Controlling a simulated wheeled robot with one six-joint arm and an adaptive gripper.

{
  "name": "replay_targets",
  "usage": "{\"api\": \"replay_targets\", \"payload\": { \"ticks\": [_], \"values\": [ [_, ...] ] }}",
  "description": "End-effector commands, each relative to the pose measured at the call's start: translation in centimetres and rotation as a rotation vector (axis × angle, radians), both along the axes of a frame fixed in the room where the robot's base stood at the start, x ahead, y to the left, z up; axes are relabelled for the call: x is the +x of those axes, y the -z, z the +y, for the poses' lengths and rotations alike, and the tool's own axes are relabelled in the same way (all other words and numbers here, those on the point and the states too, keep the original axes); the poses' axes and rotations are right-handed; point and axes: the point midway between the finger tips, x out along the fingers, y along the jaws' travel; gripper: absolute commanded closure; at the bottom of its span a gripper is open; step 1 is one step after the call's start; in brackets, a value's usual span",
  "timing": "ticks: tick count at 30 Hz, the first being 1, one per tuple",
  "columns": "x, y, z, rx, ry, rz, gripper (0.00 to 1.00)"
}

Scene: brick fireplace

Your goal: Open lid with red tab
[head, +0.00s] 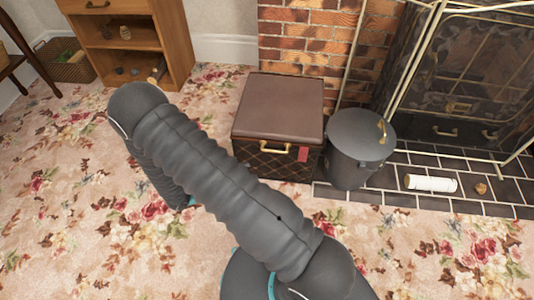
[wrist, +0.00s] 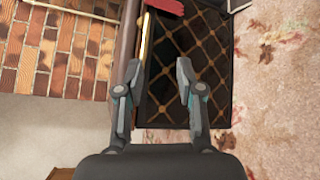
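A brown box stands against the brick wall in the head view, with a flat brown lid (head: 280,105) lying shut on it. Its quilted dark front (head: 258,160) has a gold handle (head: 275,148) and a red tab (head: 303,155) near the front right corner. In the wrist view, the red tab (wrist: 165,6) is at the top edge, the gold handle (wrist: 145,38) below it, and the quilted front (wrist: 190,45) fills the middle. My gripper (wrist: 158,66) is open and empty, its fingers over the box's front and lid edge. Contact cannot be told. My arm hides it in the head view.
A grey lidded bin (head: 360,150) stands close to the box's right. A fireplace screen (head: 470,75) and a white roll (head: 431,183) are on the dark tiled hearth further right. A wooden shelf (head: 170,40) stands back left. Floral carpet (head: 60,200) is clear at left.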

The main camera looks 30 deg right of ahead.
Motion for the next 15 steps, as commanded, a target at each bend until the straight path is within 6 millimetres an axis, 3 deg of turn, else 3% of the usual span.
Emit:
{"api": "replay_targets", "payload": {
  "ticks": [6, 11, 15],
  "values": [
    [1.5, -1.2, 0.0, -0.022, -0.024, -0.202, 0.63],
    [1.5, -1.2, -0.3, -0.018, -0.014, -0.253, 0.63],
    [1.7, -1.1, -1.7, -0.018, -0.011, -0.253, 0.63]
  ]
}}
